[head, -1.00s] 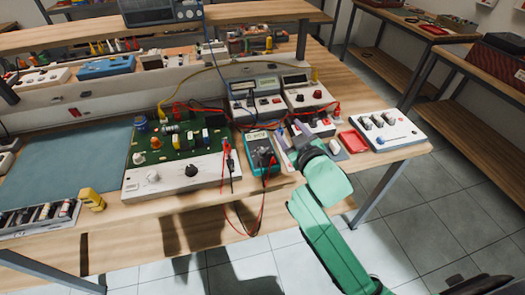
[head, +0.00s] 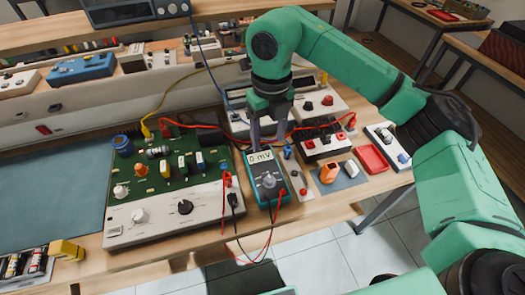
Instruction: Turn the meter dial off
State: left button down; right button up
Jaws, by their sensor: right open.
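The meter (head: 286,192) is a teal handheld multimeter on the wooden bench, with a pale display reading "0 mV". Its dark round dial (head: 268,182) sits in the middle of its face, below the display, and is in plain view. I cannot make out the dial's exact pointer position. Red and black leads plug into its lower end. My right gripper (head: 269,142) points down at the far end of the meter, just beyond the display. Its two fingers are apart with nothing between them. I cannot tell whether they touch the meter. My left gripper is out of view.
A green circuit board on a white control box (head: 160,218) stands left of the meter. A narrow grey strip (head: 297,180) lies close on its right. Loose leads hang over the bench's front edge.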

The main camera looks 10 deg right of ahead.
jog(key=p, duration=0.2)
send_over(270, 178)
jog(key=s, duration=0.1)
notch_tip(270, 178, down, 7)
jog(key=shift+r, duration=0.1)
jog(key=f, duration=0.2)
jog(key=shift+w+f, duration=0.3)
jog(key=shift+f, duration=0.05)
jog(key=f, duration=0.2)
jog(key=f+p, duration=0.1)
jog(key=f, duration=0.1)
jog(key=shift+w, duration=0.2)
jog(key=shift+s, duration=0.1)
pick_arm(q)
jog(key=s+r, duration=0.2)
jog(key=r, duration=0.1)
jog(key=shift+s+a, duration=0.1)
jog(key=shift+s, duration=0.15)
pick_arm(e)
grip_shut()
